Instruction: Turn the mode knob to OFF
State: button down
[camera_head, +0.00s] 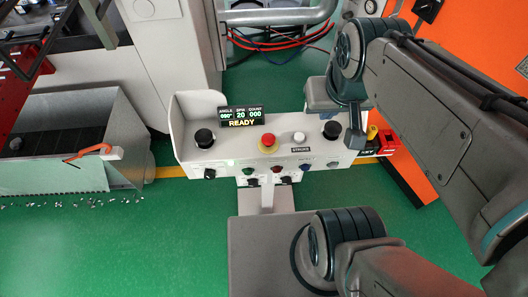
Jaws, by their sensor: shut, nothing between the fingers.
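A white control console (184,142) stands in the middle on a post. Its front face carries a row of small knobs and buttons, including a black knob (209,174) at the left. More small dark controls sit in the lower row near the post. Their lettering is too small to read, so I cannot tell which is the mode knob or where it points. My gripper (355,140) hangs at the console's right end, pointing down. It looks shut and empty. I cannot tell whether it touches the console, and my arm hides part of that end.
The console top has two black round buttons (204,138), a red mushroom button (268,140), a white button (299,137) and a display (241,116) reading READY. A grey metal bin (122,140) stands left, an orange cabinet (478,45) right. Green floor (150,240) is clear lower left.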

aim_at(209, 174)
jog(key=u, duration=0.05)
jog(key=k, duration=0.5)
jog(key=u, duration=1.15)
jog(key=i, duration=0.25)
jog(key=u, duration=0.1)
jog(key=k, duration=0.65)
jog(key=z, duration=0.6)
jog(key=i, duration=0.4)
jog(key=z, duration=0.05)
